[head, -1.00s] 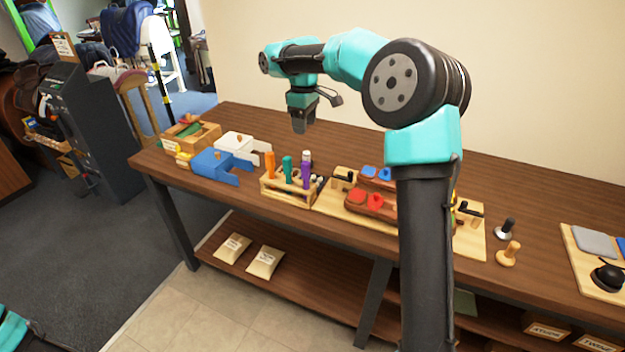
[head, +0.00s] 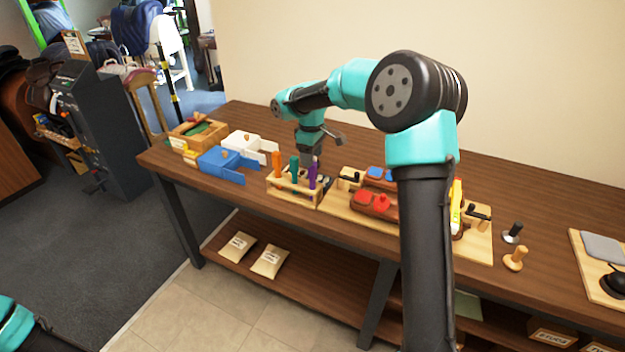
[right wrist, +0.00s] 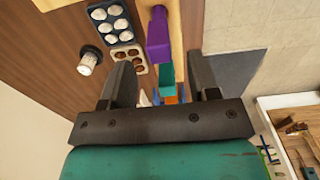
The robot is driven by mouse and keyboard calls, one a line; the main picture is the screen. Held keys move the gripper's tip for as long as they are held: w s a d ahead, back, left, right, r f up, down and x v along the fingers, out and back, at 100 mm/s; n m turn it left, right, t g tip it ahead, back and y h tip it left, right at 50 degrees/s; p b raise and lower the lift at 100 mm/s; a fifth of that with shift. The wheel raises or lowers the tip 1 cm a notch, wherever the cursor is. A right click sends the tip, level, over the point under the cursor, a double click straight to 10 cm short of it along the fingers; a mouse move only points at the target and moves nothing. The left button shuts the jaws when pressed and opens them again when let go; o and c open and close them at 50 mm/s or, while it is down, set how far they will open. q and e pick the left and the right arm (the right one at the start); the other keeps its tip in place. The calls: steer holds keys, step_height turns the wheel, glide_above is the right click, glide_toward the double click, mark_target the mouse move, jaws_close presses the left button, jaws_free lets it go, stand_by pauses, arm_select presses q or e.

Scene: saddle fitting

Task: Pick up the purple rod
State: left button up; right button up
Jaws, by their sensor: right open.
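The purple rod (head: 312,176) stands upright at the right end of a small wooden rack (head: 291,195), beside a green rod (head: 294,170) and an orange rod (head: 276,163). My right gripper (head: 313,158) is directly above or just behind the purple rod; the head view does not settle which. In the right wrist view the purple rod (right wrist: 158,40) lies ahead of the gap between the open fingers of my right gripper (right wrist: 160,65). Nothing is held between them. My left gripper is out of view.
Left of the rack are a blue box (head: 222,164) and a white box (head: 243,142). Right of it is a wooden board with red pieces (head: 372,201). In the right wrist view, small trays (right wrist: 110,22) and a white-topped cylinder (right wrist: 90,62) lie close to the rack.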

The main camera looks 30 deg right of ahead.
mark_target(312, 172)
steer(key=shift+f, duration=0.75)
steer(key=shift+s+d+f, duration=0.15)
steer(key=shift+f, duration=2.45)
steer(key=shift+c, duration=0.2)
jaws_close()
steer(key=shift+r, duration=0.1)
step_height(312, 172, up, 10)
steer(key=shift+f, duration=0.1)
